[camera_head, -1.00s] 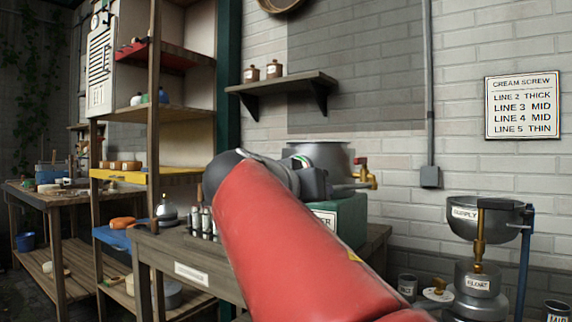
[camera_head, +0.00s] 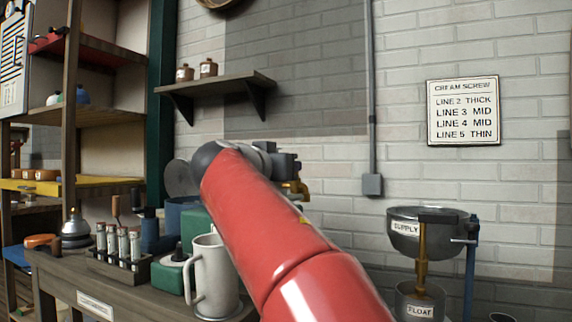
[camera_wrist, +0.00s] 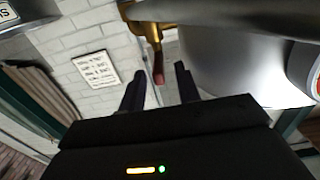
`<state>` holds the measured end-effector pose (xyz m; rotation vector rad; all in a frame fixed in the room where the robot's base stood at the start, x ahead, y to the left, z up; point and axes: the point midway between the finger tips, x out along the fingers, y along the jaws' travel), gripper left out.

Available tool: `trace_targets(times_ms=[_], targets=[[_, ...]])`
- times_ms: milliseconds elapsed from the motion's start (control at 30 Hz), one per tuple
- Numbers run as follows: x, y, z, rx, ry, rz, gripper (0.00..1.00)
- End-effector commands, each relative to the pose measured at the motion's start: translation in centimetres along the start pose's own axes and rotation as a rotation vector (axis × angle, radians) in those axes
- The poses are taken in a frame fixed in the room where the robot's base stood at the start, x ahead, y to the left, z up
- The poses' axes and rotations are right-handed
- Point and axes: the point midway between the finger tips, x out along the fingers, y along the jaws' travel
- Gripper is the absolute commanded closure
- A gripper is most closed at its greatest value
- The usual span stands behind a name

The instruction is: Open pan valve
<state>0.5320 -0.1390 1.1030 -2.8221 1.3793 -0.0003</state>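The brass valve (camera_head: 297,187) shows just beyond my gripper (camera_head: 285,165) in the head view; my red arm hides most of the pan and stand behind it. In the wrist view, the brass valve (camera_wrist: 146,30) sits beside the large steel pan (camera_wrist: 225,60), with its red handle (camera_wrist: 158,68) pointing down toward my gripper (camera_wrist: 159,72). My gripper is open, its two dark fingers apart. The end of the red handle appears in line with the gap between the fingertips; I cannot tell if it touches either one.
A metal jug (camera_head: 212,270) and a rack of vials (camera_head: 118,248) stand on the bench (camera_head: 130,295) left of my arm. At the right are the supply bowl (camera_head: 430,235) and float vessel (camera_head: 420,303). A wall shelf (camera_head: 217,84) and cream screw sign (camera_head: 463,112) are behind.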

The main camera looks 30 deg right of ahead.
Motion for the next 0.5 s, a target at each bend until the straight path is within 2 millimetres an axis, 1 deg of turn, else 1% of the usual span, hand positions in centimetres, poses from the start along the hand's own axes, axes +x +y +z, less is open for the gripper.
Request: trace_targets(times_ms=[33, 100, 200, 467, 500], targets=[[0.7, 0.0, -0.1, 0.000, -0.002, 0.000, 0.67], [1.4, 0.0, 0.0, -0.001, -0.001, 0.000, 0.67], [1.9, 0.0, 0.0, 0.000, 0.000, 0.000, 0.67], [2.0, 0.0, 0.0, -0.001, 0.001, -0.001, 0.67], [2.0, 0.0, 0.0, -0.001, 0.000, -0.001, 0.71]])
